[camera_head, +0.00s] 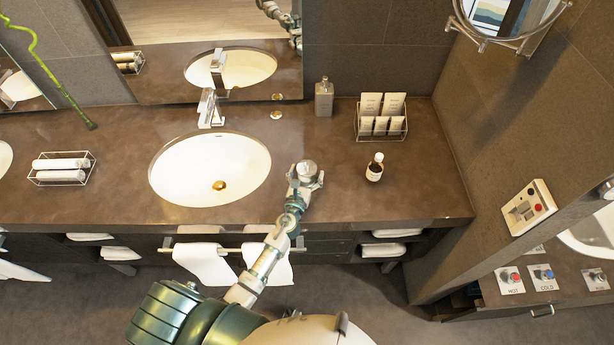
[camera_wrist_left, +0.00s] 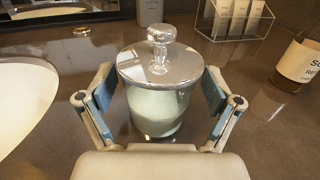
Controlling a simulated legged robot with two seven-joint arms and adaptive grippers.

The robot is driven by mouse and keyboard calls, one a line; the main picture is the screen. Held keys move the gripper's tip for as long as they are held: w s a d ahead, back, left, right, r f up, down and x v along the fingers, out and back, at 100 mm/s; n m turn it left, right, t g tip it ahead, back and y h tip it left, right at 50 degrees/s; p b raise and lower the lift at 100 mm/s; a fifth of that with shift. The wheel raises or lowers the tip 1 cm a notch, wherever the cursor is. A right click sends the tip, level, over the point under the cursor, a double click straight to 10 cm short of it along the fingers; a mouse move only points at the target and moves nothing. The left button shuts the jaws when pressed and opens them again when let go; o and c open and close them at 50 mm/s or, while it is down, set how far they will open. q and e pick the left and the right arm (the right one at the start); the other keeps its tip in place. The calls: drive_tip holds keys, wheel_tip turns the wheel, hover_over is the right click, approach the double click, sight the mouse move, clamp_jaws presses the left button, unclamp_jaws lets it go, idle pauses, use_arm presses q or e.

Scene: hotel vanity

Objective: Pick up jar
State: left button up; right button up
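The jar (camera_wrist_left: 156,100) is pale glass with a shiny metal lid and a round knob. It stands upright on the brown counter. In the head view its lid (camera_head: 307,168) shows just beyond my left gripper (camera_head: 305,181), which hides most of its body. In the left wrist view my left gripper (camera_wrist_left: 158,95) has one finger on each side of the jar. The fingers are apart, with a small gap visible on the left side; I cannot tell whether the right finger touches. My right gripper is not in view.
The sink (camera_head: 210,172) lies left of the jar. A brown bottle (camera_head: 375,168) stands to the right. A rack of packets (camera_head: 382,118) and a grey dispenser (camera_head: 324,98) stand behind. A rack of rolled towels (camera_head: 62,169) is far left. The counter between jar and bottle is clear.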

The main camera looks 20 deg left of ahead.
use_arm(q)
drive_tip(key=c, duration=1.2)
drive_tip(key=shift+o, duration=0.2)
drive_tip(key=shift+r, duration=0.15)
